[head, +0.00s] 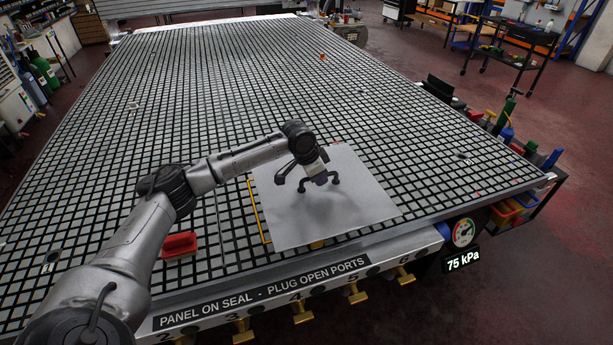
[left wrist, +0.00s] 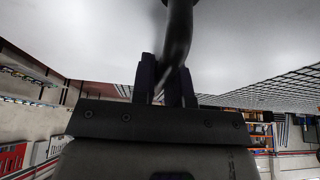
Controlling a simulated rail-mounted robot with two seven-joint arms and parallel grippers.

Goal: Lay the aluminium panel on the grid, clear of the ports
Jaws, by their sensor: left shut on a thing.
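The aluminium panel (head: 345,215) is a flat grey square over the front right part of the black-lined grid (head: 230,110). My left gripper (head: 320,179) is above the middle of the panel, shut on a black handle (head: 282,178) on it. In the left wrist view the two fingers (left wrist: 166,85) close around the curved black handle bar (left wrist: 178,35), with the pale panel (left wrist: 90,40) filling the upper part. I cannot tell whether the panel touches the grid or hangs just above it. The right gripper does not show.
A yellow outline (head: 258,210) shows along the panel's left edge. A red tray (head: 181,244) sits left of it. Brass valves (head: 302,313) line the front edge, with a gauge (head: 463,232) reading 75 kPa. The far grid is mostly clear, with a small orange item (head: 322,57).

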